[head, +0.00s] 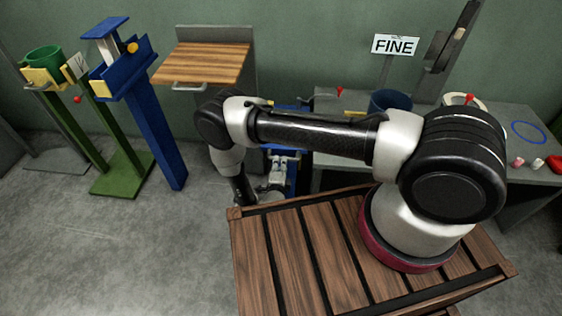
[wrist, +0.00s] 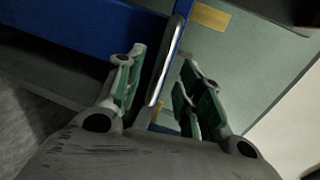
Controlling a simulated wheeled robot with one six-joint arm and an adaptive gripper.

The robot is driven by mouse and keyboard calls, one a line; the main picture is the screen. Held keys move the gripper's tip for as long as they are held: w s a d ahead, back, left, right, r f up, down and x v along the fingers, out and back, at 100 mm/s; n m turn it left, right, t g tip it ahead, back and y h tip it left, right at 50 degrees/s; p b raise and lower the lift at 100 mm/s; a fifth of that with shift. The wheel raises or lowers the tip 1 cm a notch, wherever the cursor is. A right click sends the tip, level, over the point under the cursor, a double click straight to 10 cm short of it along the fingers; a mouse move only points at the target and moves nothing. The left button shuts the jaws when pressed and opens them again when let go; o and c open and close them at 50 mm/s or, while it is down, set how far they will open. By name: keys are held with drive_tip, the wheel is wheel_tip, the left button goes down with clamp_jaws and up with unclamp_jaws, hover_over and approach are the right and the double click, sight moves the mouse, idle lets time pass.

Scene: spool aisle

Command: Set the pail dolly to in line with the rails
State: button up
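My gripper (head: 279,168) hangs low behind my wooden deck, in front of a blue-framed item (head: 303,176). That item may be the pail dolly; my arm and gripper hide much of it. In the wrist view my gripper (wrist: 163,92) is open, with green pads on its fingers. A slim metal bar (wrist: 169,60) lies between the fingers, with gaps showing on both sides. A blue beam (wrist: 85,35) runs behind it at the upper left. No rails can be made out clearly.
A grey bench (head: 340,103) with a dark blue bucket (head: 391,100) and a FINE sign (head: 395,45) stands at right. A wood-topped shelf (head: 205,62), a blue post (head: 150,130) and a green stand (head: 122,175) stand left. The left floor is clear.

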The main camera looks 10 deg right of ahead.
drive_tip(key=v, duration=0.7)
drive_tip(key=shift+s, duration=0.4)
drive_tip(key=shift+a, duration=0.1)
